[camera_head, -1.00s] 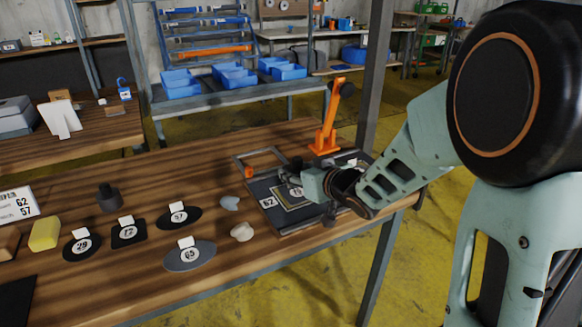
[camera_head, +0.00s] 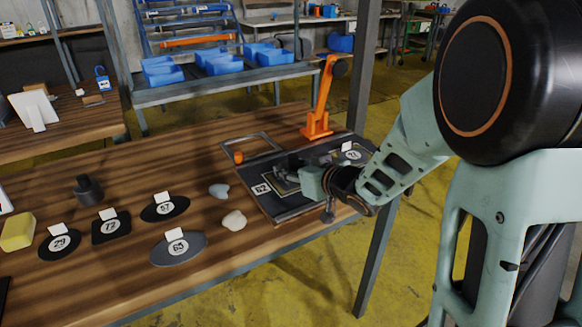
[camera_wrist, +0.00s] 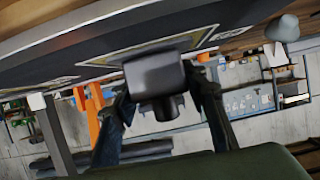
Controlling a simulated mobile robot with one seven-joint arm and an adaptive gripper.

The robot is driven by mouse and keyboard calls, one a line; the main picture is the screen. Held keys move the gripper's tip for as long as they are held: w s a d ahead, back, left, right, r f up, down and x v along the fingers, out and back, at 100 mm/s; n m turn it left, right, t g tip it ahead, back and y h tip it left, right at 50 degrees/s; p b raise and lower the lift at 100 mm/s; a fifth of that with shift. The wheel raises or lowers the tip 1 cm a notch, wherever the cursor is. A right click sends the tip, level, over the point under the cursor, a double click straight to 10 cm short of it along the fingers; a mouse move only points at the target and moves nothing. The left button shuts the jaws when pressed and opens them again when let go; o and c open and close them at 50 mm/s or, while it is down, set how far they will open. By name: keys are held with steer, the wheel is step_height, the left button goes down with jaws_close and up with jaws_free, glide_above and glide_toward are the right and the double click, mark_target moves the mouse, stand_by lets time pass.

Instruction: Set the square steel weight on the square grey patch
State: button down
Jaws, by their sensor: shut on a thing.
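My gripper (camera_wrist: 165,100) is shut on the square steel weight (camera_wrist: 154,76), a dark block with a short round knob. In the wrist view the board appears at the top, and the weight's flat face is at or very near it; I cannot tell whether they touch. The weight overlaps a yellow-outlined square grey patch (camera_wrist: 120,62) on the board. In the head view my gripper (camera_head: 292,167) is over the dark board (camera_head: 283,213), by the label 62. It largely hides the weight and the patch outline (camera_head: 284,187).
An orange clamp-like stand (camera_head: 318,118) rises behind the board, close to my arm.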

steer(key=shift+r, duration=0.25)
steer(key=shift+f, duration=0.15)
steer(key=c, duration=1.2)
jaws_free()
steer(key=shift+f, duration=0.15)
steer(key=shift+s+d+r, duration=0.1)
steer(key=shift+r, duration=0.15)
steer(key=p+v, duration=0.3)
steer(key=v, duration=0.7)
steer(key=shift+s+d+r, duration=0.15)
steer(key=shift+s+d, duration=0.05)
steer(key=shift+s, duration=0.05)
steer(key=shift+s+d, duration=0.3)
steer(key=shift+s, duration=0.15)
steer(key=shift+w+r, duration=0.1)
steer(key=shift+r, duration=0.05)
